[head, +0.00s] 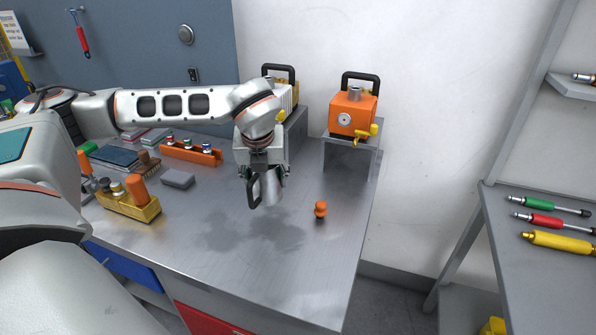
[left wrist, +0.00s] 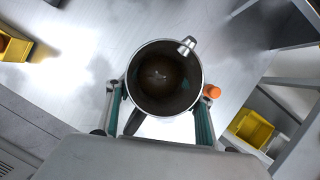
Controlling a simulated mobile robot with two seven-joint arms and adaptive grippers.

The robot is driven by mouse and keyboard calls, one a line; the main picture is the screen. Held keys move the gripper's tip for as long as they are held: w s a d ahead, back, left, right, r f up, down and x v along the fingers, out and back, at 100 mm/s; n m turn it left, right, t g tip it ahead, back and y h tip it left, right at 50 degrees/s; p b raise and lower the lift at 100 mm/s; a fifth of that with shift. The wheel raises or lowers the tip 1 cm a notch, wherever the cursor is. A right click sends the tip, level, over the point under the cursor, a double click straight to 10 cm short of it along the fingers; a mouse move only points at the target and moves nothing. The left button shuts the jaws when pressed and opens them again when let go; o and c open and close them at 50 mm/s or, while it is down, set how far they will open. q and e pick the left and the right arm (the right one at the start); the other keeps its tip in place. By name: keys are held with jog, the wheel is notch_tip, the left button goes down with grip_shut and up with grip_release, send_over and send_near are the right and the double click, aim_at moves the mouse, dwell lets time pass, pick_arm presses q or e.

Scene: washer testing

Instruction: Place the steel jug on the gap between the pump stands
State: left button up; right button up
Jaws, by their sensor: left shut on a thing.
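The steel jug (head: 271,192) hangs from my left gripper (head: 264,170) above the workbench, with its dark handle on the left side. In the left wrist view the jug (left wrist: 165,80) is seen from above, its round mouth open and both fingers shut around it. An orange pump (head: 351,112) sits on the right pump stand (head: 366,144). A cream pump (head: 286,93) is partly behind my left arm, on the left stand (head: 296,128). My right gripper is not in view.
A small orange-topped knob (head: 320,209) stands on the bench (head: 285,270) right of the jug. The bench front is clear.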

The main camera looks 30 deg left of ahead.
pick_arm(q)
jog(key=w+a+p, duration=0.2)
jog(key=w+a, duration=0.2)
jog(key=w, duration=1.4)
jog(key=shift+s+a+f+p, duration=0.1)
jog(key=shift+f+p, duration=0.35)
jog(key=shift+f, duration=2.6)
jog(key=shift+w+f, duration=0.3)
jog(key=shift+f, duration=0.15)
jog(key=o, duration=0.8)
jog(key=shift+s+f, duration=0.1)
jog(key=shift+f, duration=0.05)
jog(key=o, duration=0.4)
